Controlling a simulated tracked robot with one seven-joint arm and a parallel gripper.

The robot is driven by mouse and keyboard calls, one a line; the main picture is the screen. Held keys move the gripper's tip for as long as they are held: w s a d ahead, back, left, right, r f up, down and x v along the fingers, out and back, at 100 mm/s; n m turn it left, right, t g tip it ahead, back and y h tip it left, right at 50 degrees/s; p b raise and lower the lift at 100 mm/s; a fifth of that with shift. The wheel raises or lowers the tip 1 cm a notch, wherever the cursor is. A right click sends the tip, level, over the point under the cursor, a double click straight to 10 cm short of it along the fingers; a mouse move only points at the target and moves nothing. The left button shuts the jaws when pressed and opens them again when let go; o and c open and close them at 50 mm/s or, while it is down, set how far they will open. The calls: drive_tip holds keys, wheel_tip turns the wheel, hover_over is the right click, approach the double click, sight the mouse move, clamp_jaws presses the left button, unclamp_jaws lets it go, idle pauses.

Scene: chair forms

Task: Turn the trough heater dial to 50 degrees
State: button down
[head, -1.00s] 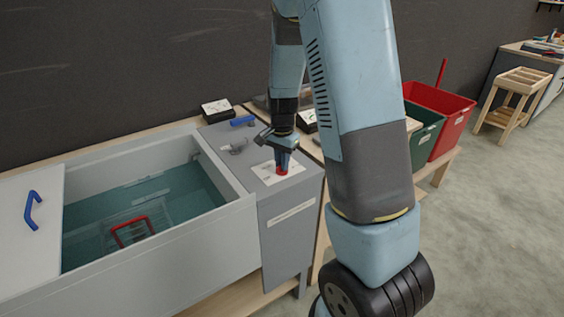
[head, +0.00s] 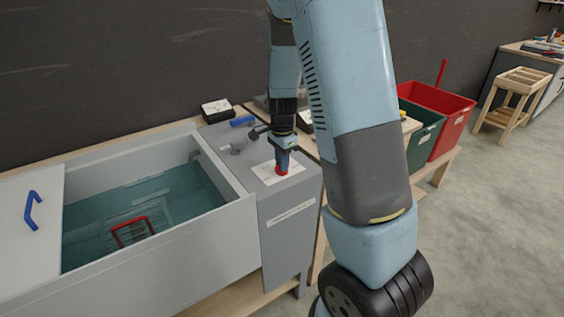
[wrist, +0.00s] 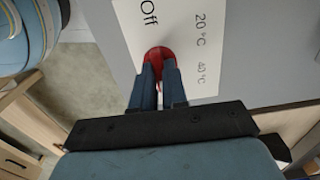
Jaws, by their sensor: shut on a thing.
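The red heater dial (head: 282,170) stands on a white scale plate (head: 263,173) on top of the grey heater box (head: 287,215) at the trough's right end. In the wrist view the dial (wrist: 155,54) shows between my fingertips, and the plate (wrist: 190,20) reads "Off", "20 °C" and "40 °C". No 50 mark is visible there. My gripper (wrist: 158,70) points down at the dial and is shut on it. The fingers hide much of the dial, so I cannot tell its setting.
The water-filled trough (head: 215,222) lies to the left, with a red-handled rack (head: 132,231) inside. A blue handle (head: 33,210) sits on its lid. A grey fitting (head: 233,148) and a blue piece (head: 242,121) are behind the dial. Green (head: 422,148) and red (head: 455,135) bins stand right.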

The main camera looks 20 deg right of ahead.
drive_tip(key=shift+w, duration=0.1)
drive_tip(key=c, duration=1.2)
unclamp_jaws()
drive_tip(key=shift+o, duration=0.2)
drive_tip(key=shift+r, duration=0.1)
wheel_tip(320, 180, up, 14)
drive_tip(key=shift+f, duration=0.25)
